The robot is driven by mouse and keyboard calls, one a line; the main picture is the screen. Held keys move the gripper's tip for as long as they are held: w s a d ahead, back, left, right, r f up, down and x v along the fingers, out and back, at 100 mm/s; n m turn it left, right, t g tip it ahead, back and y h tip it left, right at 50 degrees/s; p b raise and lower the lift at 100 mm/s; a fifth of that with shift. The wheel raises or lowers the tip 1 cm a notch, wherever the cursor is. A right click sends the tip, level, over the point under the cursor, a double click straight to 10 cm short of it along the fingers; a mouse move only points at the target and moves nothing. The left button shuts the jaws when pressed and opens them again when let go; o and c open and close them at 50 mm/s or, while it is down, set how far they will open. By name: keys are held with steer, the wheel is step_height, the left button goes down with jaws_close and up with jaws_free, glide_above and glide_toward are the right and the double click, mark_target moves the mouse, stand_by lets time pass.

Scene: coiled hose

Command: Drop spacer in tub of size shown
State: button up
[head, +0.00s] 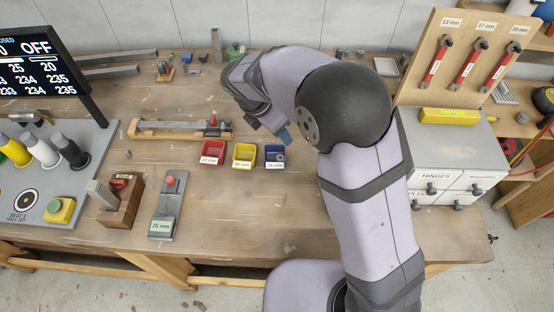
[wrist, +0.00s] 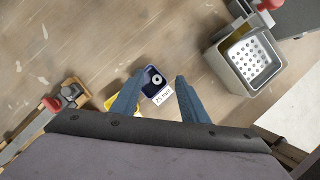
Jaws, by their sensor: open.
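The blue tub (head: 275,153) stands at the right end of a row of three, beside the yellow tub (head: 244,152) and the red tub (head: 212,150). In the wrist view the blue tub (wrist: 147,71) has a label that seems to read 25 mm. A ring-shaped spacer (wrist: 157,79) shows inside its walls. My gripper (wrist: 161,79) is open and empty above the blue tub, its blue fingers either side of it in that view. The grey gauge (head: 169,205) at the front shows 25 mm on its display.
A wooden rail fixture (head: 180,130) lies behind the tubs at left. A wooden block stand (head: 120,200) is beside the gauge. A grey drawer cabinet (head: 450,150) stands at right. The bench in front of the tubs is clear.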

steer(key=v, duration=0.4)
steer(key=shift+b, duration=0.3)
stand_by(0.3)
